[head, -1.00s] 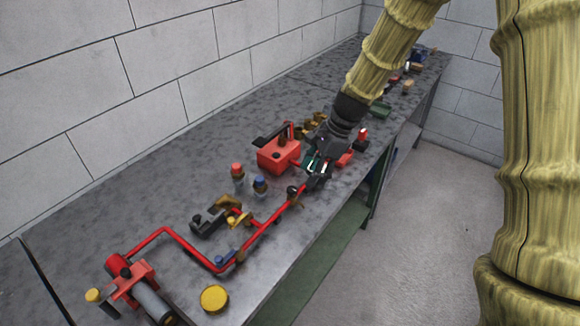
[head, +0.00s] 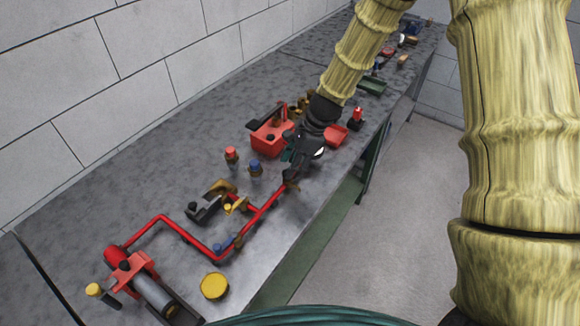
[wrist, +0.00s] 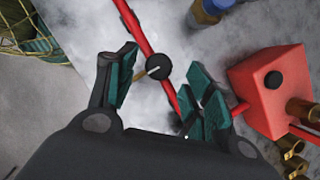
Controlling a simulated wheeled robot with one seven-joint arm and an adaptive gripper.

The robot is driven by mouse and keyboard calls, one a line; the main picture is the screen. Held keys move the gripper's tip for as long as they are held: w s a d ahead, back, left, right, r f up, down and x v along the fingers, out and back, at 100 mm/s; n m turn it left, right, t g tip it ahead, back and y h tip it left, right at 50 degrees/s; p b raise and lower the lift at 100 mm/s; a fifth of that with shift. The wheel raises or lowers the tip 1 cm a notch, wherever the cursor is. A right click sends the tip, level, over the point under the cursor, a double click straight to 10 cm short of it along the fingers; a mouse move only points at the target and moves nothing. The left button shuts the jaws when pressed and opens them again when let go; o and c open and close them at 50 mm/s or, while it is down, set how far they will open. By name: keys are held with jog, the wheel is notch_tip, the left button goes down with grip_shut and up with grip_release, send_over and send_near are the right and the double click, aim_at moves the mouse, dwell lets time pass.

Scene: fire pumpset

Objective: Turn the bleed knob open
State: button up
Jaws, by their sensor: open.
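A small round black knob with a tan pointer (wrist: 158,68), which I take to be the bleed knob, sits on the red pipe (wrist: 134,22). In the wrist view my gripper (wrist: 162,72) is open, with one teal-padded finger on each side of the knob. The fingers look apart from it, and I cannot tell their height above it. In the head view my gripper (head: 297,168) is over the right end of the red pipe (head: 262,207), and the knob there is mostly hidden beside the fingers.
A red box (head: 270,136) stands close behind my gripper; it also shows in the wrist view (wrist: 275,88). Blue-capped (head: 255,168) and red-capped (head: 231,156) fittings stand to the left. The bench's front edge is near.

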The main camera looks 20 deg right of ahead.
jog(key=shift+w+a+f, duration=0.3)
jog(key=shift+w+f, duration=0.3)
jog(key=shift+f, duration=0.25)
jog(key=shift+s+a, duration=0.1)
jog(key=shift+s, duration=0.4)
jog(key=shift+s+r, duration=0.35)
jog(key=shift+s, duration=0.35)
jog(key=shift+w+f, duration=0.4)
jog(key=shift+w, duration=0.1)
jog(key=shift+c, duration=0.3)
jog(key=shift+w+f, duration=0.2)
jog(key=shift+w, duration=0.1)
jog(key=c, duration=0.4)
jog(key=shift+s+r, duration=0.2)
jog(key=shift+r, duration=0.05)
jog(key=c, duration=0.6)
